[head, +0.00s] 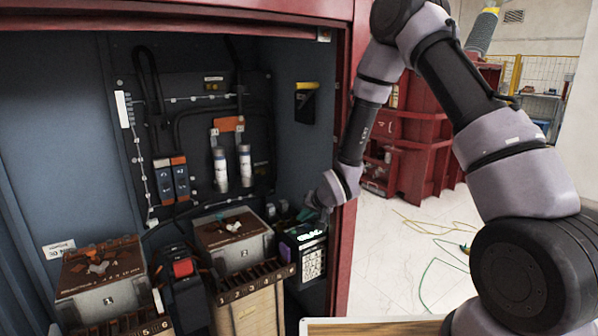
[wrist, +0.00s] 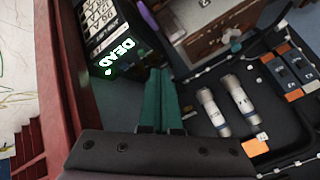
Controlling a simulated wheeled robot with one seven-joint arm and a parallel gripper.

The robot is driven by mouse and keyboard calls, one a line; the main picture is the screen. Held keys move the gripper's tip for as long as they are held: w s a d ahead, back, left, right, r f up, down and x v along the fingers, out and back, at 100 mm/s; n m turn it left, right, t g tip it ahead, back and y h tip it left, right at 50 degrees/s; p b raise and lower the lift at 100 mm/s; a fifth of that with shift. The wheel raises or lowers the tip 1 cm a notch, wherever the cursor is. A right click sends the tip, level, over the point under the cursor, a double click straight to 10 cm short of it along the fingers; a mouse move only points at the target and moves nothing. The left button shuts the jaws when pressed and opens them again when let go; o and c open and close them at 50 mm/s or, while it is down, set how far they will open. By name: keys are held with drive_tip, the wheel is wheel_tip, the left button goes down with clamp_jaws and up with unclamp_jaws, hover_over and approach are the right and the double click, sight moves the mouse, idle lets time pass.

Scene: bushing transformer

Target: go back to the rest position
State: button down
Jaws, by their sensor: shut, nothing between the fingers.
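My gripper shows at the end of my arm in the head view (head: 308,213), just inside the right side of the cabinet, above a black keypad device. In the wrist view its two teal fingers (wrist: 160,82) are together with nothing between them. The keypad device (head: 313,264) has a lit green display, which reads "DEAD" in the wrist view (wrist: 115,57). The fingertips appear close to that device; whether they touch it I cannot tell. My arm reaches in from the right, past the red cabinet frame (head: 349,140).
Inside the cabinet (head: 60,110) are two grey boxes with brown tops (head: 102,267) (head: 232,229), a black device with a red part (head: 183,268), and two white cylinders (head: 246,166) on the back panel. Open floor (head: 395,260) with loose cables lies to the right.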

drive_tip(key=s+d+r+h, duration=0.1)
drive_tip(key=s+d+r, duration=0.1)
drive_tip(key=d+r, duration=0.45)
drive_tip(key=s+d+r+m+h, duration=0.1)
drive_tip(key=d+r, duration=0.3)
drive_tip(key=r, duration=0.5)
drive_tip(key=s+d+r+h, duration=0.1)
drive_tip(key=s+d+r, duration=0.1)
drive_tip(key=d+r, duration=0.45)
drive_tip(key=s+d+r+m, duration=0.1)
drive_tip(key=s+d+r, duration=0.2)
drive_tip(key=s+r, duration=0.4)
drive_tip(key=s+d+r+m, duration=0.1)
drive_tip(key=s+d+r, duration=0.2)
drive_tip(key=s+r, duration=0.4)
drive_tip(key=s, duration=0.8)
drive_tip(key=shift+s+d+r, duration=0.2)
drive_tip(key=shift+s+r, duration=0.05)
drive_tip(key=shift+r, duration=0.1)
